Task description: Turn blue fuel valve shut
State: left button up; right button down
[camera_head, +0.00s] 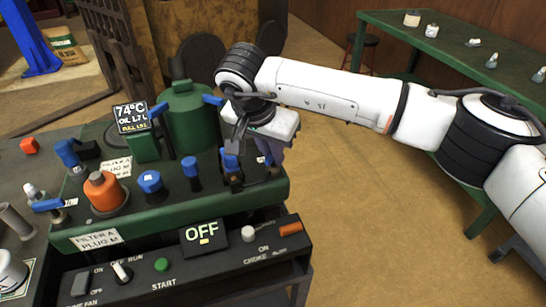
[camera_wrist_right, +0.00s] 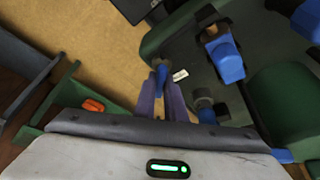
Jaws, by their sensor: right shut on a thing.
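My right gripper (camera_head: 240,150) reaches down at the right end of the green engine block (camera_head: 265,193). It is shut on a small blue valve handle (camera_head: 230,162), which stands upright on the block's right end. In the right wrist view the two purple-grey fingers (camera_wrist_right: 160,98) close around this blue handle (camera_wrist_right: 160,72), with a small white label beside it. The fingers hide part of the handle in both views, and I cannot read the label. My left gripper is not in view.
Beside the handle stand a blue knob (camera_head: 191,170), a blue cap (camera_head: 150,182) and an orange filter (camera_head: 104,192). A green tank (camera_head: 190,118) rises behind. In front, a control panel (camera_head: 190,270) shows "OFF".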

jog(key=shift+m+h, duration=0.3)
jog(key=shift+m, duration=0.6)
jog(key=m, duration=0.2)
jog(key=m+g+h, duration=0.1)
jog(key=m, duration=0.1)
jog(key=shift+g, duration=0.3)
jog(key=shift+m+g+h, duration=0.3)
jog(key=shift+m+g, duration=0.2)
jog(key=shift+m, duration=0.9)
jog(key=c, duration=1.8)
grip_release()
jog(key=shift+r, duration=0.15)
